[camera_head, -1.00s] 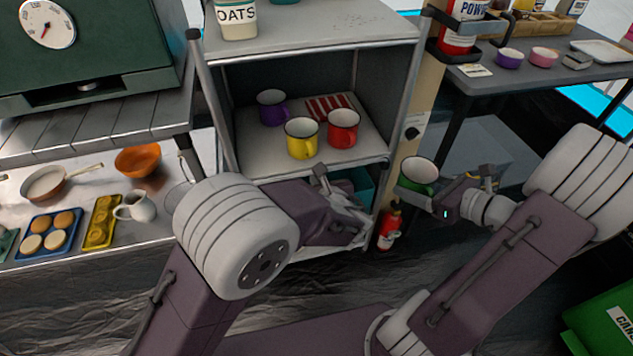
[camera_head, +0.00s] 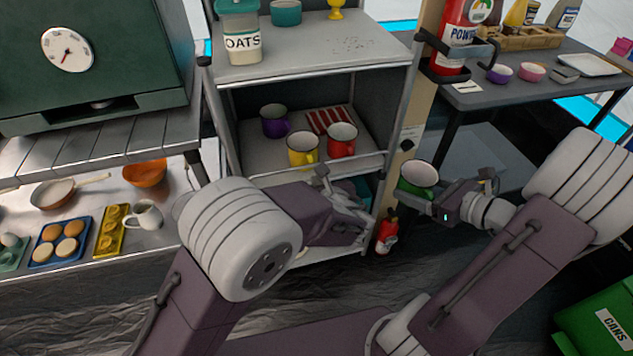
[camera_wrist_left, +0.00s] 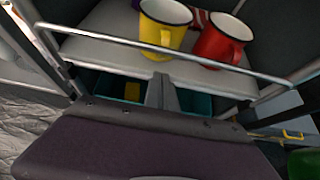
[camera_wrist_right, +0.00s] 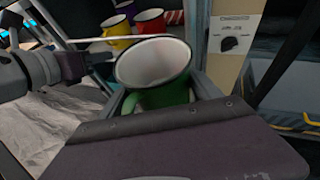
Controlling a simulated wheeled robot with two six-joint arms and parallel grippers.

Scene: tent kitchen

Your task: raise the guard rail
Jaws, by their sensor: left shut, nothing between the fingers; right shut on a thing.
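The guard rail (camera_wrist_left: 130,47) is a thin metal bar across the front of the mug shelf (camera_head: 262,160). It passes low in front of a yellow mug (camera_head: 303,150) and a red mug (camera_head: 342,140). My left gripper (camera_wrist_left: 162,92) is shut and empty. Its fingertips show just below the rail in the left wrist view; I cannot tell whether they touch it. My left gripper (camera_head: 350,222) is in front of the shelf unit in the head view. My right gripper (camera_head: 430,203) is shut on a green mug (camera_wrist_right: 160,75), held upright right of the unit.
A purple mug (camera_head: 274,122) and a red-striped cloth (camera_head: 328,118) are further back on the shelf. An oats jar (camera_head: 240,45) stands on top. A fire extinguisher (camera_head: 387,233) is beside the unit's post. A teal bin (camera_wrist_left: 195,103) sits below the shelf.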

